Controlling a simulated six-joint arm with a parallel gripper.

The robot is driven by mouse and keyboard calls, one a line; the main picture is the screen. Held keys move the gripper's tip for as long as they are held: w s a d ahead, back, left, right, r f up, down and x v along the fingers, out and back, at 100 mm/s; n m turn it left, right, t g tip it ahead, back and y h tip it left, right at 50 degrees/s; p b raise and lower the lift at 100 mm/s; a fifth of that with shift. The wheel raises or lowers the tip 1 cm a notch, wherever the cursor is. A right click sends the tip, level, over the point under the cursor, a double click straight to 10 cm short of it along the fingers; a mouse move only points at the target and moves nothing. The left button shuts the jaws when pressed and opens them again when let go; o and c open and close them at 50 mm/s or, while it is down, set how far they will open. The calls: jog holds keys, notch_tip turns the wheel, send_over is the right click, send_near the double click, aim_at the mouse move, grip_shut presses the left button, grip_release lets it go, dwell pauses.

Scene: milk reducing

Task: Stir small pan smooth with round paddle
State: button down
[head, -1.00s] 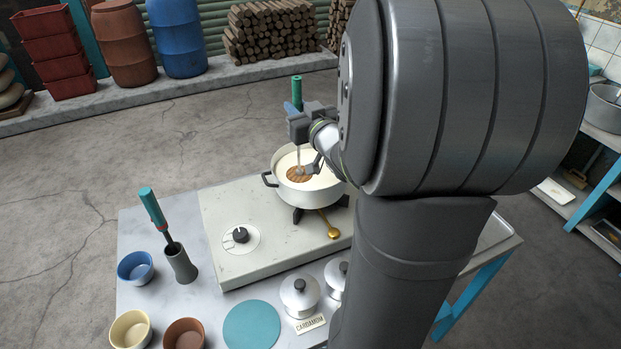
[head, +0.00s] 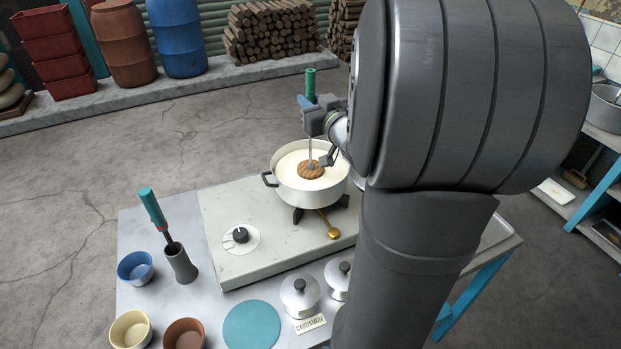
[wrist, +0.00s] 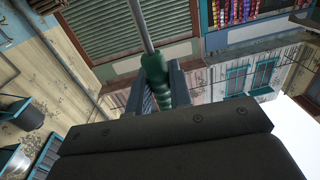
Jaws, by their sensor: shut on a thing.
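The small pan (head: 308,192) is cream-white with dark handles. It stands on the burner of the pale stove and holds white milk (head: 291,163). The round paddle (head: 311,170) has a wooden, ridged disc, a thin metal shaft and a green handle (head: 310,84). Its disc is at the milk's surface, near the pan's middle and inside the rim. My gripper (head: 320,122) is shut on the paddle's handle above the pan, and the shaft hangs nearly upright. In the wrist view the green handle (wrist: 157,80) sits between my fingers. My arm hides the area right of the pan.
The stove (head: 228,205) has a black knob (head: 240,235) and a brass lever (head: 332,231). A teal-handled tool (head: 152,208) stands in a grey holder (head: 181,265). Bowls, a teal disc (head: 251,327) and lidded pots (head: 300,296) stand at the front.

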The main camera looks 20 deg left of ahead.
aim_at(311, 71)
jog(key=shift+r, duration=3.3)
jog(key=shift+r, duration=0.75)
